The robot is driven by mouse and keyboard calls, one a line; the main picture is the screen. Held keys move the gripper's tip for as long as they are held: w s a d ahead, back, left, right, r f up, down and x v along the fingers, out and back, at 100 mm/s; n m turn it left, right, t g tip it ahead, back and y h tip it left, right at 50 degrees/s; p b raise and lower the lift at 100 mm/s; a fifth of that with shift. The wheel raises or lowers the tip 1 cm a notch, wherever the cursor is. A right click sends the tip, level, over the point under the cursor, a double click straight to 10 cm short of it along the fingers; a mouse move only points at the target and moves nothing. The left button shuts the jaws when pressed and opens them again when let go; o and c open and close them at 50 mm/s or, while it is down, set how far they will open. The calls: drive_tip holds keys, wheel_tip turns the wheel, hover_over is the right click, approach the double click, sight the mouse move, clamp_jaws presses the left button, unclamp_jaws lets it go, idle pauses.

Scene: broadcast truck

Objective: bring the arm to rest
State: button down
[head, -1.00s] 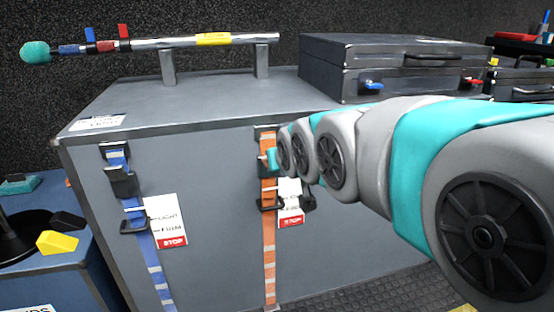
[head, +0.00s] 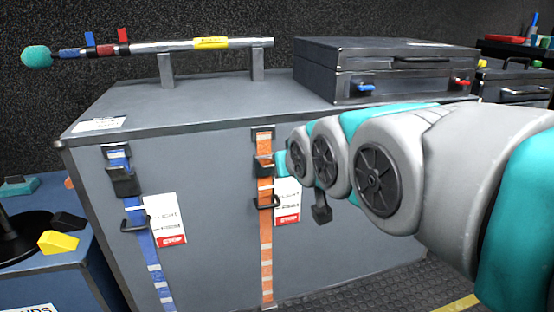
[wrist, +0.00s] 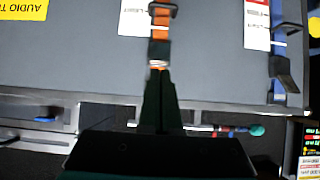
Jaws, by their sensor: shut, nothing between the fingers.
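My arm (head: 470,190) reaches in from the right in the head view, in front of the grey case (head: 200,220). Its teal far end is just right of the orange strap (head: 265,225), near its black buckle; I cannot tell whether they touch. My gripper's fingers are hidden behind the arm links there. In the wrist view my gripper (wrist: 160,75) is shut and empty, its dark fingers together. The fingertips overlap the line of the orange strap (wrist: 161,50) in that view.
A blue strap (head: 145,245) hangs on the case's left. White STOP tags (head: 167,220) hang beside both straps. A microphone boom (head: 150,47) rests on top, beside a black hard case (head: 385,65). Dark floor (head: 390,285) shows below the arm.

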drive_tip(key=shift+v, duration=0.8)
drive_tip(key=shift+s+f, duration=0.1)
drive_tip(key=shift+f, duration=0.05)
